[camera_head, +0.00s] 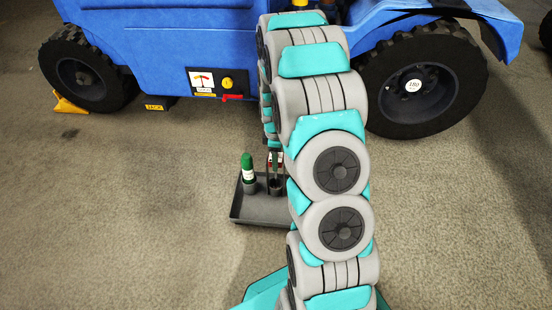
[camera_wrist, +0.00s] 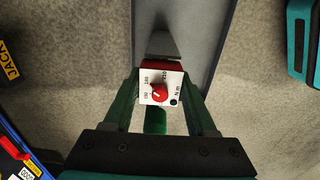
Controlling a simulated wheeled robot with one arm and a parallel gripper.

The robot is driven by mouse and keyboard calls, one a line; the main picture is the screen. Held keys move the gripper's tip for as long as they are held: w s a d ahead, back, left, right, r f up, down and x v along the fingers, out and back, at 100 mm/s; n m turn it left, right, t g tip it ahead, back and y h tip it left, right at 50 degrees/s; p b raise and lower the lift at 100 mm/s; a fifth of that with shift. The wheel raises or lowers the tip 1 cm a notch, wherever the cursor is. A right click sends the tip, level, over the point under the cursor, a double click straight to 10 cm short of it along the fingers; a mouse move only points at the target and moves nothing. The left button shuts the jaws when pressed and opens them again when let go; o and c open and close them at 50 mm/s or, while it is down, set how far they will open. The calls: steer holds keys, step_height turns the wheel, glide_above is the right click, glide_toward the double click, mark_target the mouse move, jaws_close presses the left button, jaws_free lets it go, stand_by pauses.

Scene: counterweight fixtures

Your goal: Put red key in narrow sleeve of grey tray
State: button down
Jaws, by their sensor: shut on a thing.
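The grey tray (camera_head: 262,218) stands on the floor in the head view; part of its flat surface shows in the wrist view (camera_wrist: 208,35). A green key (camera_head: 248,172) stands upright in its left sleeve (camera_head: 250,187). A second dark sleeve (camera_head: 276,187) is to its right, partly behind my arm. My gripper (camera_wrist: 160,80) is shut on the red key (camera_wrist: 160,94), which has a white label and red knob. The red key also shows in the head view (camera_head: 276,158), above the right sleeve. I cannot tell whether its lower end is inside.
A blue vehicle (camera_head: 180,45) with large black tyres (camera_head: 420,82) stands behind the tray. A yellow wheel chock (camera_head: 68,105) is by its left wheel. The concrete floor (camera_head: 130,200) left of the tray is clear. My arm hides the tray's right side.

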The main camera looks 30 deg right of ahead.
steer(key=shift+c, duration=1)
jaws_free()
steer(key=shift+r, duration=0.6)
steer(key=s+a+r+m, duration=0.1)
steer(key=s+a+r, duration=0.1)
steer(key=r, duration=0.6)
steer(key=s+a+r+m, duration=0.1)
steer(key=s+a+r, duration=0.1)
steer(key=r, duration=0.6)
steer(key=s+a+r+m, duration=0.3)
steer(key=s, duration=0.6)
steer(key=s+a+r+m+g, duration=0.1)
steer(key=s+a+r+m, duration=0.2)
steer(key=s, duration=0.7)
steer(key=s+a+r+m, duration=0.3)
steer(key=s+a, duration=0.2)
steer(key=s, duration=0.5)
steer(key=shift+r+g+p, duration=0.3)
steer(key=shift+g+p, duration=0.1)
steer(key=shift+p, duration=0.05)
